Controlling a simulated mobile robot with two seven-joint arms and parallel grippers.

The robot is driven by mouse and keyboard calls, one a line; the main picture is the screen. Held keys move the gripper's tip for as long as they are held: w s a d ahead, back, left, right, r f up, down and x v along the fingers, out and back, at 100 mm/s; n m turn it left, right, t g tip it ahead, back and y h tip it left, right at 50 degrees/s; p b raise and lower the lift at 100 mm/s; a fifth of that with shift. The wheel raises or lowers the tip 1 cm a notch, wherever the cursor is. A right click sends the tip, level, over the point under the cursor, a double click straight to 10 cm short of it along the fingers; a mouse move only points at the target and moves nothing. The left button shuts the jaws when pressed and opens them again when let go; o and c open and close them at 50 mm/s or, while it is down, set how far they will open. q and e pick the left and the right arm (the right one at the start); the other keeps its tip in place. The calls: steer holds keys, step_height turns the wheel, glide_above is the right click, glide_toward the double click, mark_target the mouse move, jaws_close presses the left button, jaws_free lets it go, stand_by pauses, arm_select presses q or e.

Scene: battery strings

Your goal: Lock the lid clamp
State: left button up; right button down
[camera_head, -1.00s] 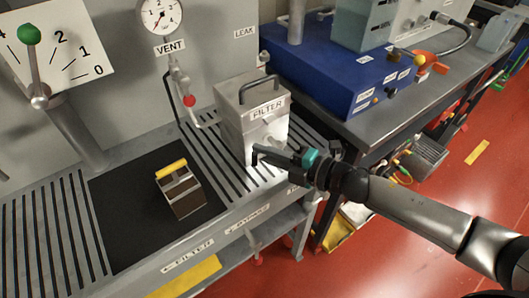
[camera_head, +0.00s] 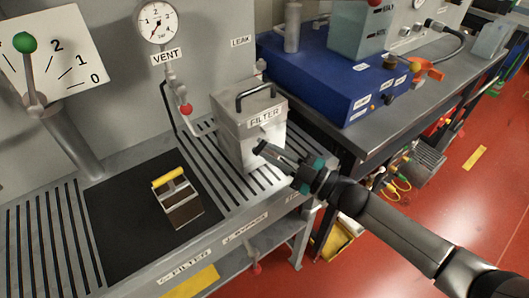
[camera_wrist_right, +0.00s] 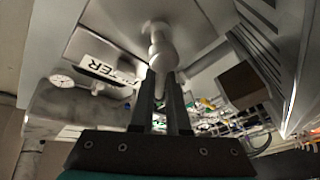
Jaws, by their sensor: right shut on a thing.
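The grey filter housing (camera_head: 240,143) stands on the slatted bench with its lid (camera_head: 250,108) on; a dark handle (camera_head: 256,90) tops the lid. The lid clamp (camera_wrist_right: 160,48) shows in the right wrist view as a pale rounded lever at the housing's front, below the FILTER label. My right gripper (camera_head: 264,150) is at the housing's front face, fingers angled up. In the wrist view its fingers (camera_wrist_right: 160,95) are closed on the clamp lever's end. In the head view the fingers mostly hide the clamp. My left gripper is not in view.
A filter cartridge with a yellow handle (camera_head: 177,198) sits on the black mat (camera_head: 120,218) left of the housing. A red-knobbed vent valve (camera_head: 186,108) and pipe are close behind. A blue unit (camera_head: 335,85) stands on the right-hand bench. Red floor is open at the right.

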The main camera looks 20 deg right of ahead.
steer(key=m, duration=0.2)
steer(key=d+m+t, duration=0.1)
steer(key=m+t, duration=0.1)
steer(key=m, duration=0.1)
steer(key=shift+w+d+r+m, duration=0.2)
steer(key=shift+r+m, duration=0.1)
steer(key=shift+r, duration=0.1)
steer(key=shift+w+d+r+m+t+h, duration=0.1)
steer(key=shift+d+m+t+h, duration=0.15)
steer(key=shift+m+t+h, duration=0.65)
steer(key=shift+w+d+m+t+h, duration=0.1)
steer(key=shift+d+m+t, duration=0.3)
steer(key=shift+m, duration=1.1)
steer(key=shift+a, duration=0.1)
steer(key=c, duration=0.9)
jaws_free()
steer(key=v, duration=1.5)
steer(key=shift+s, duration=0.1)
